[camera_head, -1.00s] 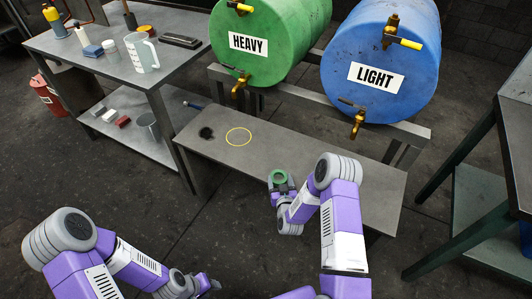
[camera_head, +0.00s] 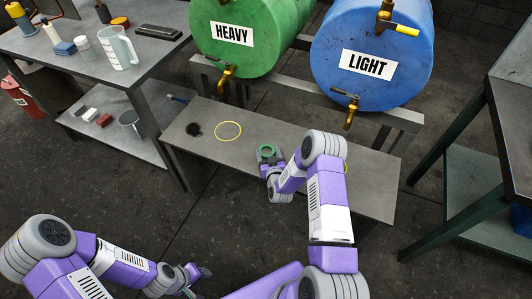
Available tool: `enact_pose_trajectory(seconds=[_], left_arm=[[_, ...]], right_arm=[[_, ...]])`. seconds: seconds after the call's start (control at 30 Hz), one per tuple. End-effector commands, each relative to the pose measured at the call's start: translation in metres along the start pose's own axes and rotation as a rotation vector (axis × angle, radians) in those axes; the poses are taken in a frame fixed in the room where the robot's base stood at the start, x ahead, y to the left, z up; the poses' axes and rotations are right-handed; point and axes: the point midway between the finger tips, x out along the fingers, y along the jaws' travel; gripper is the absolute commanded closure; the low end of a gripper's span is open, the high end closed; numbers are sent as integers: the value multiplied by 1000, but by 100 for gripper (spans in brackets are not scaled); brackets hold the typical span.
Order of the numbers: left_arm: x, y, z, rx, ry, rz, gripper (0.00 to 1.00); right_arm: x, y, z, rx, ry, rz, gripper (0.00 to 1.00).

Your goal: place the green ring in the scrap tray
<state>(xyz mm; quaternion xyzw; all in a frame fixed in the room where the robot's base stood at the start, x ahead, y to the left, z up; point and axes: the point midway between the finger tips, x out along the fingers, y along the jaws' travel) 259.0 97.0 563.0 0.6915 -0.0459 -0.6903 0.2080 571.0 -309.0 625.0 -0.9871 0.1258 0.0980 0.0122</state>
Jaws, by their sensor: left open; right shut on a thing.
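The green ring (camera_head: 267,151) is held at the tip of my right gripper (camera_head: 268,157), which is shut on it. In the picture the ring lies over the low grey bench (camera_head: 213,153), right of a yellow circle (camera_head: 228,131) marked there. Its height above the bench is hard to tell. My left gripper (camera_head: 203,273) is open and empty, low in the picture, in front of the bench. I cannot make out anything that is clearly the scrap tray.
A green HEAVY drum (camera_head: 265,55) and a blue LIGHT drum (camera_head: 400,85) with taps stand behind the bench. A cluttered worktable (camera_head: 90,75) is at left, a dark table (camera_head: 515,105) at right. Part of a yellow mark (camera_head: 346,168) shows beside my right arm.

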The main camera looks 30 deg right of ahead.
Motion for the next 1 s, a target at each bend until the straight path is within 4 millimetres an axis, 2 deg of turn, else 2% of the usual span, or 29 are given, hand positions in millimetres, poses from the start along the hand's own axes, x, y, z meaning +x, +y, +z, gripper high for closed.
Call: enact_pose_trajectory(seconds=[0.13, 0.17, 0.3, 0.33, 0.7, 0.87, 1.0], left_arm=[[4, -2, 0, 0, 1, 0, 57], [3, -1, -1, 0, 1, 0, 57], [3, -1, 0, 0, 1, 0, 57], [3, -1, 0, 0, 1, 0, 57], [-2, 1, 0, 0, 1, 0, 57], [-10, 4, 0, 0, 1, 0, 57], [-18, 7, 0, 0, 1, 0, 57]], right_arm=[[1, 0, 4, 0, 0, 0, 58], [1, 0, 3, 0, 0, 0, 26], [0, 0, 3, 0, 0, 0, 4], [0, 0, 2, 0, 0, 0, 2], [-2, 0, -1, 0, -1, 0, 2], [-29, 0, -1, 0, -5, 0, 2], [-61, 0, -1, 0, -6, 0, 2]])
